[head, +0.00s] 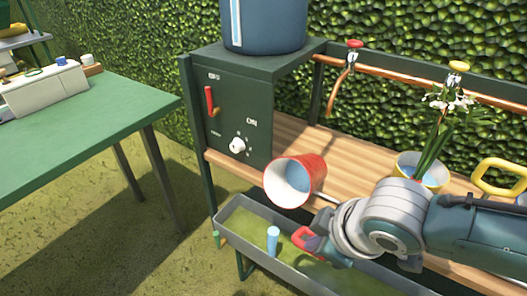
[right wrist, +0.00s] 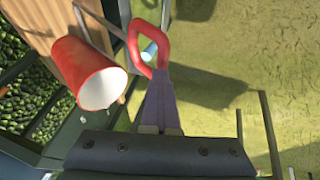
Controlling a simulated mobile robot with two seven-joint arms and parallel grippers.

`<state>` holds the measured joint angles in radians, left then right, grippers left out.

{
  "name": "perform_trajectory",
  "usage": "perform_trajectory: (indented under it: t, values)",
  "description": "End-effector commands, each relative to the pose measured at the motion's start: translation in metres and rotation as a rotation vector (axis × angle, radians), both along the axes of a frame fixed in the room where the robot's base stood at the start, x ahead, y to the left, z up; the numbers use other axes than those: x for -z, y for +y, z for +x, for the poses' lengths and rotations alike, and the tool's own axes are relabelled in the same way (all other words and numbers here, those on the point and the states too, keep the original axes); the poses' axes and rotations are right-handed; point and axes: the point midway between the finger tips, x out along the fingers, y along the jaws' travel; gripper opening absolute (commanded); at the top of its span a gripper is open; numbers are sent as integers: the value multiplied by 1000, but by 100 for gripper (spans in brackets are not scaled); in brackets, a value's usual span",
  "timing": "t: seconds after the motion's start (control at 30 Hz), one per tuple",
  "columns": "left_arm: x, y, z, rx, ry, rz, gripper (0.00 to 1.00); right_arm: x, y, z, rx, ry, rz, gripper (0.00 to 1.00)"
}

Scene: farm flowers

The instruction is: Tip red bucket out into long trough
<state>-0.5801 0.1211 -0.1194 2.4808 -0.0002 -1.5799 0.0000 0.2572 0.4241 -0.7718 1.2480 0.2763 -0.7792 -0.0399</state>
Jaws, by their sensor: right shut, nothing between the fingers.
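The red bucket (head: 312,172) is tipped on its side near the bench's front edge, above the back of the trough. Its mouth faces left and toward me, showing a pale inside; it also shows in the right wrist view (right wrist: 82,70). A thin metal rod and a red loop handle (right wrist: 137,42) are beside it. The long grey trough (head: 232,222) runs along the bench front, with a greenish floor. My right gripper (head: 313,243) is shut and empty, its fingertips at the red loop; I cannot tell whether they touch it. My left gripper is not in view.
A light blue cylinder (head: 273,241) stands in the trough. The wooden bench (head: 345,150) carries a dark control box (head: 240,115) and a flower pot (head: 433,175). A yellow handle (head: 500,175) is at right. A green table (head: 85,125) is at left, with open grass between.

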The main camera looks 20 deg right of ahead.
Motion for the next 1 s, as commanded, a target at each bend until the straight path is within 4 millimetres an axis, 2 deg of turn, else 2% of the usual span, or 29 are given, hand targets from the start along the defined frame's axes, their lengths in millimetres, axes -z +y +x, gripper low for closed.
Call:
perform_trajectory:
  t: [0.07, 0.47, 0.77, 0.87, 1.0]
  values:
    - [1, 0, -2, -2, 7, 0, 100, -1, 1, 1, -1, -5, 0, 3]
    - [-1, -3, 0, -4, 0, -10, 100, -1, -1, 1, 1, -3, -3, 48]
    - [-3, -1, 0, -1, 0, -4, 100, -4, -1, 0, 1, -2, -4, 50]
    - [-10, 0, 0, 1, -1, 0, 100, -14, -2, -4, 1, -2, -4, 50]
    - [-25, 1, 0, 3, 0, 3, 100, -39, -4, -15, -1, -3, -5, 50]
